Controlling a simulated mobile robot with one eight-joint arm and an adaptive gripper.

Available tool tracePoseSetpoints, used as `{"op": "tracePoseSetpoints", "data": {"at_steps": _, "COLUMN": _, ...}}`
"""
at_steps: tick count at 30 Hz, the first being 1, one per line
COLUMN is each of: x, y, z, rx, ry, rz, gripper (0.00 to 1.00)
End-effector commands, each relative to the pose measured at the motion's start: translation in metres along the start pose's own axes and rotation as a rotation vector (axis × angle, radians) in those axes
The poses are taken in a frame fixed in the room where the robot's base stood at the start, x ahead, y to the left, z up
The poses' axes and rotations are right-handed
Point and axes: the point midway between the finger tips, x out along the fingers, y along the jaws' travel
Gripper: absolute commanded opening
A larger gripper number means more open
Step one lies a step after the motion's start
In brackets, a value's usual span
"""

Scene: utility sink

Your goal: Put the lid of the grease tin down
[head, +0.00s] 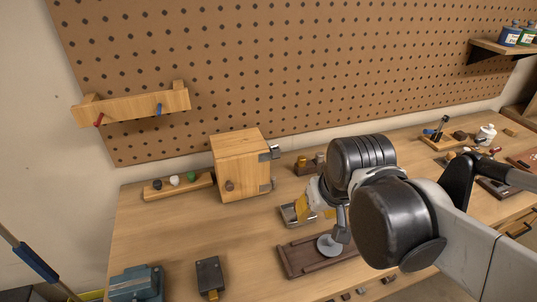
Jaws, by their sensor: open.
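A round grey disc (327,246), which looks like the lid of the grease tin, lies flat on a dark brown wooden board (297,262) on the bench. My gripper (334,226) is open just above the disc's right edge. I cannot tell whether a fingertip touches the disc. The arm and wrist hide much of the gripper and the right part of the board. I cannot pick out the grease tin itself for sure.
A metal tray (287,214) sits behind the board. A wooden box (237,165) with a knob stands at the back, beside a rack of small balls (175,186). A vise (137,284) and a dark block (209,276) are at front left. The bench's left middle is clear.

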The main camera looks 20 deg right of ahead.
Motion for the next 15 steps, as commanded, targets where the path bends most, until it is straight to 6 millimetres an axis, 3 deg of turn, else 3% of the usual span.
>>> {"op": "tracePoseSetpoints", "data": {"at_steps": 6, "x": -0.019, "y": -0.029, "z": 0.013, "rx": -0.093, "ry": 0.175, "rz": -0.044, "gripper": 0.38}}
{"op": "tracePoseSetpoints", "data": {"at_steps": 15, "x": -0.022, "y": -0.033, "z": 0.013, "rx": -0.108, "ry": 0.211, "rz": -0.053, "gripper": 0.38}}
